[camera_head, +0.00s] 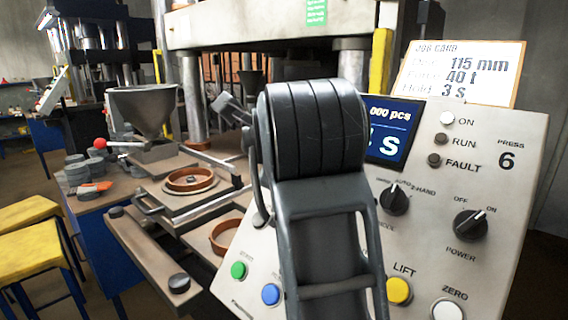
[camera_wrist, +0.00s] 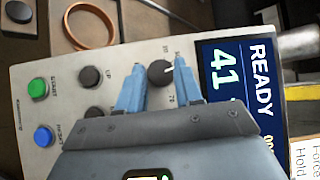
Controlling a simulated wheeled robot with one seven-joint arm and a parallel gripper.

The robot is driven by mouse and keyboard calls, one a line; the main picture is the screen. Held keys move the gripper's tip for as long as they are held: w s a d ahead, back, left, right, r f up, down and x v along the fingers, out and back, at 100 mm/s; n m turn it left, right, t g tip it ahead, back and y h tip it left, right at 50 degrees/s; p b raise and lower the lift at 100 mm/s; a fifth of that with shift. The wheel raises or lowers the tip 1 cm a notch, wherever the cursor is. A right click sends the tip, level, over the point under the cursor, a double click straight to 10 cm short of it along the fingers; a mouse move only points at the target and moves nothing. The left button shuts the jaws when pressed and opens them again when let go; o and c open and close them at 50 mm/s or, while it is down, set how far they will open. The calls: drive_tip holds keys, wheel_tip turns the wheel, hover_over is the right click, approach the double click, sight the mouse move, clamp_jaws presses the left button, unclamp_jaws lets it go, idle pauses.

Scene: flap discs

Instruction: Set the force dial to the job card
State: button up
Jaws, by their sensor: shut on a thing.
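In the wrist view, the black force dial (camera_wrist: 160,75) has a white pointer line and scale numbers around it. The blue fingers of my gripper (camera_wrist: 161,70) stand on either side of it, shut on it. The display (camera_wrist: 237,82) beside it reads READY and 41, with the rest cut off by my gripper. The job card (camera_head: 460,75) in the head view shows 115 mm, 40 t and 3 s. My arm hides the dial and most of the display (camera_head: 391,128) in the head view.
The panel (camera_head: 500,190) also carries a mode knob (camera_head: 394,200), a power knob (camera_head: 470,225), a yellow LIFT button (camera_head: 398,291) and a white ZERO button (camera_head: 447,310). Green (camera_wrist: 37,87) and blue (camera_wrist: 43,136) buttons lie left of my fingers. A metal hopper (camera_head: 143,112) stands left.

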drive_tip(key=shift+r, duration=0.1)
idle(0.3)
drive_tip(key=o, duration=1)
drive_tip(key=shift+o, duration=0.2)
drive_tip(key=b+v, duration=0.1)
drive_tip(key=v, duration=0.6)
drive_tip(key=shift+s+r, duration=0.2)
drive_tip(key=shift+s, duration=0.05)
